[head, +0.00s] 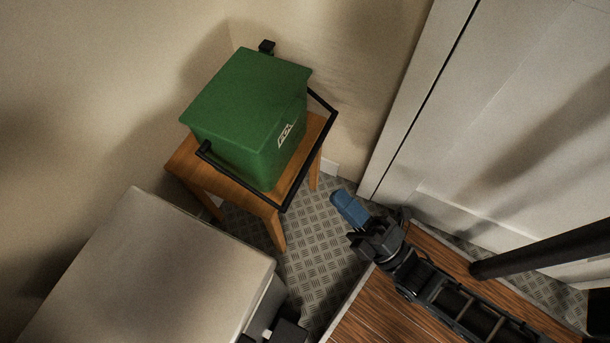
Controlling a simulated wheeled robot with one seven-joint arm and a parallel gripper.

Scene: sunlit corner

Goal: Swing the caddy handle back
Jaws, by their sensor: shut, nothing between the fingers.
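The green caddy (245,90) stands upright on a small wooden stool in the corner, its lid down. Its black handle (303,172) is a bar that hangs low around the front right side of the caddy, running from near the left corner to the right edge. My gripper (343,199), with blue fingers, is right of and below the caddy in the picture, apart from the handle. It is shut and empty, pointing toward the upper left.
The wooden stool (188,168) bears the caddy. A pale cabinet (150,265) fills the lower left. A white door (500,100) stands at the right. Patterned grey floor (310,260) shows between the stool and my arm, beside a brown wood surface (375,310).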

